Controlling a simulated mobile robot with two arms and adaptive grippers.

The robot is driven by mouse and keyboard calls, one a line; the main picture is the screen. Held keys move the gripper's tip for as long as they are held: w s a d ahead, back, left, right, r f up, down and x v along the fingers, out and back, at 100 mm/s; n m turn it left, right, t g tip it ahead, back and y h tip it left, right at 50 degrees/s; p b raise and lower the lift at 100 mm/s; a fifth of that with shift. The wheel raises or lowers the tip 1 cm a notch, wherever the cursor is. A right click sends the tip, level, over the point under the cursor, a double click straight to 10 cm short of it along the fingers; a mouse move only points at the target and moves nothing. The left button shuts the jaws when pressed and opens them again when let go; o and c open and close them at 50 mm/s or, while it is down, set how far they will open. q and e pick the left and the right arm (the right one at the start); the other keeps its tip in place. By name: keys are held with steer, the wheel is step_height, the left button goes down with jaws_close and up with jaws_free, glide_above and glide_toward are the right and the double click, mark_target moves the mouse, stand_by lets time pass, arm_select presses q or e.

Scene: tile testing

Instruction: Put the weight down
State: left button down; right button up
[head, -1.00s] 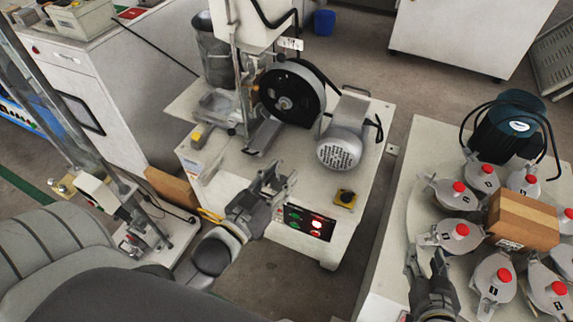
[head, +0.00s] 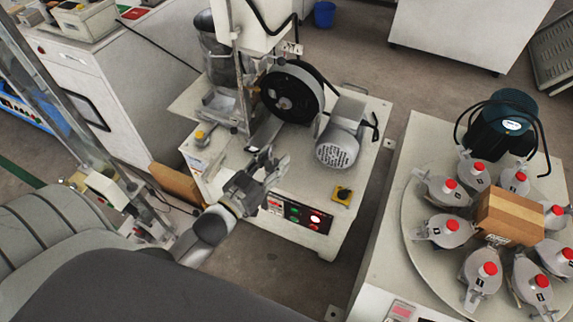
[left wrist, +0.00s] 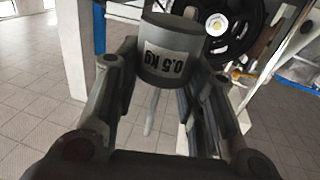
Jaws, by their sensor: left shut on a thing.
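The weight (left wrist: 170,52) is a grey cylinder with a white label reading 0.5 KG upside down. In the left wrist view it sits between the fingers of my left gripper (left wrist: 160,75), which is shut on it. A thin grey rod shows below it. In the head view my left gripper (head: 274,163) is over the front part of the white machine (head: 297,189), left of the motor and above the button panel. The weight cannot be made out clearly there. My right gripper is not in view.
At right, a round turntable (head: 412,215) holds several red-capped pots and a cardboard box (head: 511,216). A thin frame post (head: 50,90) stands at left.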

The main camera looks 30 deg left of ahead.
arm_select(q)
steer(key=w+f+b, duration=0.1)
steer(key=w+f, duration=0.1)
steer(key=w+f+b, duration=0.1)
steer(key=w+f, duration=0.1)
steer(key=w, duration=0.1)
steer(key=w+f+b, duration=0.1)
steer(key=w+f, duration=0.1)
steer(key=shift+w+a, duration=0.15)
steer(key=shift+a, duration=0.1)
steer(key=shift+w+f, duration=0.35)
steer(key=shift+f, duration=0.1)
steer(key=shift+w+f+b, duration=0.25)
steer(key=shift+f+b, duration=0.5)
steer(key=shift+f, duration=0.9)
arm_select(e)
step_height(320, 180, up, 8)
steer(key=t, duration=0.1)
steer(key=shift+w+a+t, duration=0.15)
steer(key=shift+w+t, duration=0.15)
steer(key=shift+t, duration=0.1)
arm_select(q)
steer(key=shift+f, duration=0.15)
steer(key=c, duration=0.9)
jaws_free()
steer(key=shift+f, duration=0.1)
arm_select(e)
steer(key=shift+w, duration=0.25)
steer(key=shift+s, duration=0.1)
